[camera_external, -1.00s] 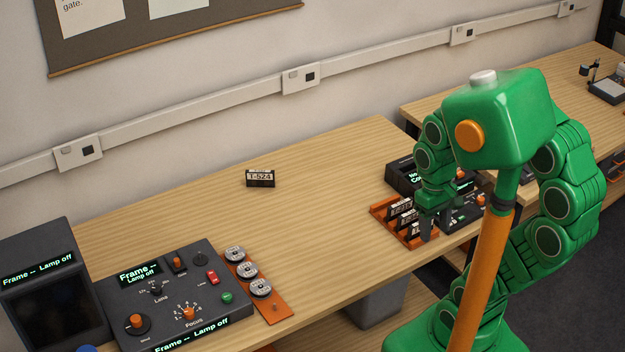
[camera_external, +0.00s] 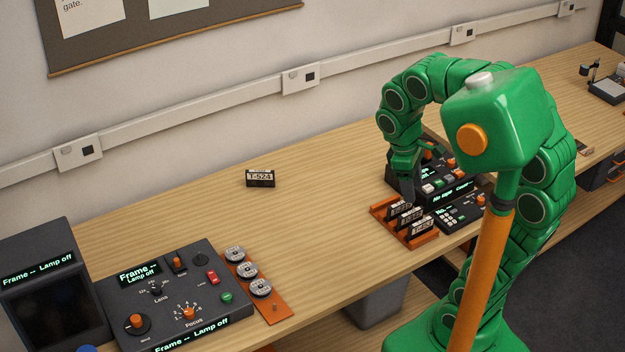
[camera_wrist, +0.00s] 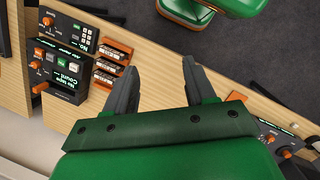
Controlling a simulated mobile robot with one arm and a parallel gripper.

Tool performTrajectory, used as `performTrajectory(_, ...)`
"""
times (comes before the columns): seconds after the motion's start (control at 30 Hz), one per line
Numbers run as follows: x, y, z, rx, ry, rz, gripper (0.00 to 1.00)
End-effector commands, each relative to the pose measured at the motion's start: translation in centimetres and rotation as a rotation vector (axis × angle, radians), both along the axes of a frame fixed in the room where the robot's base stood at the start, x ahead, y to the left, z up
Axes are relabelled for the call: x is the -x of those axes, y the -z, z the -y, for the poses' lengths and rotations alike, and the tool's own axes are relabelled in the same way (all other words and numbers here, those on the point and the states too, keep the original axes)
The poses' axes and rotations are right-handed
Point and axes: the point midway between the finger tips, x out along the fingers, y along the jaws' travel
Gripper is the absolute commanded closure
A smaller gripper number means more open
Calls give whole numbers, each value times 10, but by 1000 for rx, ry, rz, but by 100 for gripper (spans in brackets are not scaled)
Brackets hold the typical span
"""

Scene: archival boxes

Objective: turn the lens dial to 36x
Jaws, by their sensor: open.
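The microfilm console (camera_external: 180,290) sits at the front left of the bench in the external view. Its lens dial (camera_external: 156,288) is a small dark knob above the label "Lens", left of centre on the panel; its exact setting is too small to read. The console displays read "Frame -- Lamp off". My gripper (camera_external: 408,190) is far to the right of it, above the orange cartridge rack, pointing down. In the wrist view my gripper (camera_wrist: 158,82) has its two grey fingers apart with nothing between them. Part of the console shows at that view's right edge (camera_wrist: 285,140).
An orange rack (camera_external: 430,238) with upright labelled cartridges stands below my gripper. Dark control units (camera_external: 432,180) stand behind it. A box marked T-524 (camera_external: 260,178) lies mid-bench. Reels sit on an orange strip (camera_external: 277,308) beside the console. The bench between is mostly clear.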

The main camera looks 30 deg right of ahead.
Motion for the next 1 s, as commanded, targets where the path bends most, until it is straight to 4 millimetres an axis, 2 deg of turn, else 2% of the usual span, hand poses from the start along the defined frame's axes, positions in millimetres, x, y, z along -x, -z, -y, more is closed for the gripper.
performTrajectory(0.1, -31, -10, -7, 13, -60, 1, 45)
performTrajectory(0.37, -94, -22, -27, 31, -151, 5, 45)
performTrajectory(0.57, -143, -27, -50, 42, -233, 16, 45)
performTrajectory(0.77, -189, -27, -78, 53, -325, 23, 45)
performTrajectory(1.0, -238, -19, -120, 63, -450, 19, 45)
